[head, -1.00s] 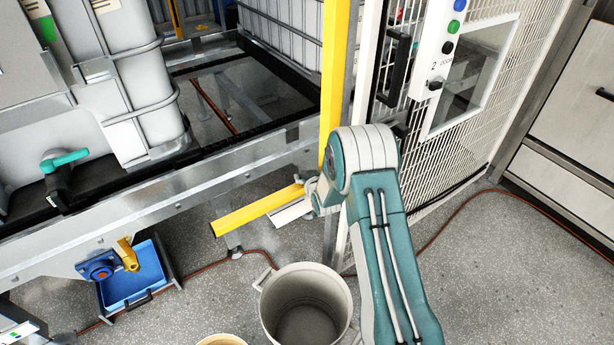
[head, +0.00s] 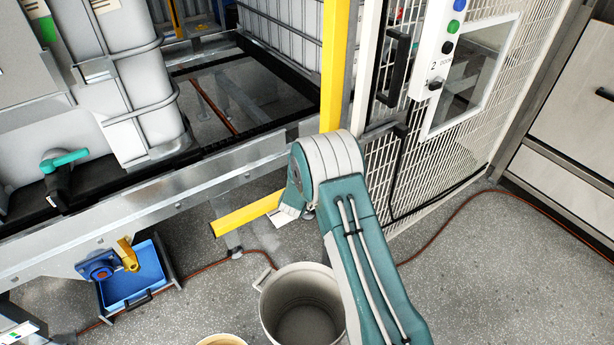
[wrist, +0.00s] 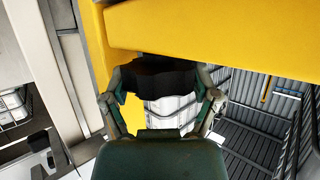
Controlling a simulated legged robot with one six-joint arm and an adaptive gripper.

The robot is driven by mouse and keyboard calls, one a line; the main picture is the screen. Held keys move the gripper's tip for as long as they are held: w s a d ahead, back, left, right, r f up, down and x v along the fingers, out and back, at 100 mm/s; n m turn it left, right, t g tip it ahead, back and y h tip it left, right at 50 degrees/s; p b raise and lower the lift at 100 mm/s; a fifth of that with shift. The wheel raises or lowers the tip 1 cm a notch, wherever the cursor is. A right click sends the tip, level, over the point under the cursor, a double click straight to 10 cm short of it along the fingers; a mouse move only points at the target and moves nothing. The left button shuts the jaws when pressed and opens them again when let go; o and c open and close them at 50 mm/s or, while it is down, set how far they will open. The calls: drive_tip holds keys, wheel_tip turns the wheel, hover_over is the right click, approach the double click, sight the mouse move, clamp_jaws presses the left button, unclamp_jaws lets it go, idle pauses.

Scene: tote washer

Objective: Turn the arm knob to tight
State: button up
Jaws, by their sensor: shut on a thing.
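In the wrist view a black knob (wrist: 158,76) sits under the yellow arm (wrist: 215,35), close to the yellow post (wrist: 98,55). My gripper (wrist: 162,88) is around the knob, one finger on each side, and shut on it. No mark showing how far the knob is turned can be seen. In the head view the yellow arm (head: 245,214) sticks out to the left from the upright yellow post (head: 335,65). My teal arm hides the knob, my gripper and the joint of the yellow arm there.
A beige bucket (head: 272,305) stands on the floor below my arm. A metal frame rail (head: 170,195) runs at the left, with a blue tray (head: 135,285) below it. A white mesh door (head: 440,150) stands at the right. The floor at lower right is open.

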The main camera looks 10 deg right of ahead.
drive_tip(key=shift+a+f, duration=0.1)
idle(0.3)
drive_tip(key=o, duration=1)
drive_tip(key=v, duration=1.2)
drive_tip(key=shift+w, duration=0.1)
